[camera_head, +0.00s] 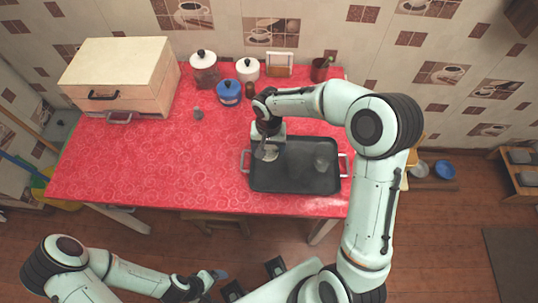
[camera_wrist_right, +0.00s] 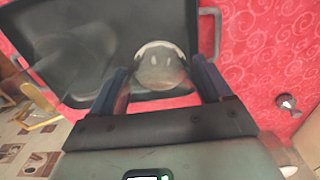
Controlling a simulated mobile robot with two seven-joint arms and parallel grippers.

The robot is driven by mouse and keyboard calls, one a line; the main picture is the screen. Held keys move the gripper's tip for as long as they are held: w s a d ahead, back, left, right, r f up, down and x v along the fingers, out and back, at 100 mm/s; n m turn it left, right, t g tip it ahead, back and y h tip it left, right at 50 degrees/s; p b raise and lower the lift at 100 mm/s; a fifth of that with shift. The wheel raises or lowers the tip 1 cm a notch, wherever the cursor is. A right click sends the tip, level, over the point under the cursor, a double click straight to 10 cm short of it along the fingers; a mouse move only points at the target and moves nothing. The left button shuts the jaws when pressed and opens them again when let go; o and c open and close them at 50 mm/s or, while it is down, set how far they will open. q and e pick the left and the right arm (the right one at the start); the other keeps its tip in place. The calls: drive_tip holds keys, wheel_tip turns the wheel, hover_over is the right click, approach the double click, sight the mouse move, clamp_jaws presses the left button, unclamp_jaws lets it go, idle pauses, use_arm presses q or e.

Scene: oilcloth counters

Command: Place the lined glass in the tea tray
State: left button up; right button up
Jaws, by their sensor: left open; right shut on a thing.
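A clear glass (camera_head: 269,154) is held in my right gripper (camera_head: 267,146) over the left part of the dark tea tray (camera_head: 290,184). The right wrist view shows this glass (camera_wrist_right: 160,68) from above between the two blue fingers, with the tray (camera_wrist_right: 147,16) behind it. Any lines on the glass are too faint to tell. I cannot tell whether its base touches the tray. A second clear glass (camera_head: 322,163) stands in the tray's right half and shows blurred in the wrist view (camera_wrist_right: 78,62). My left gripper (camera_head: 216,277) is open and empty, low in front of the table.
The red table (camera_head: 140,160) is clear left of the tray. A wooden box (camera_head: 125,75) stands back left. White-lidded jars (camera_head: 204,70), a blue pot (camera_head: 229,92) and a dark red cup (camera_head: 319,70) line the back. A small grey object (camera_head: 197,113) stands before them.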

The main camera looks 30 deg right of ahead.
sight(268, 156)
drive_tip(key=shift+f, duration=2.6)
drive_tip(key=shift+f+b, duration=0.2)
drive_tip(key=shift+b, duration=0.1)
drive_tip(key=o, duration=0.9)
wheel_tip(268, 156, up, 12)
drive_tip(key=shift+r+p, duration=0.2)
drive_tip(key=shift+p, duration=0.35)
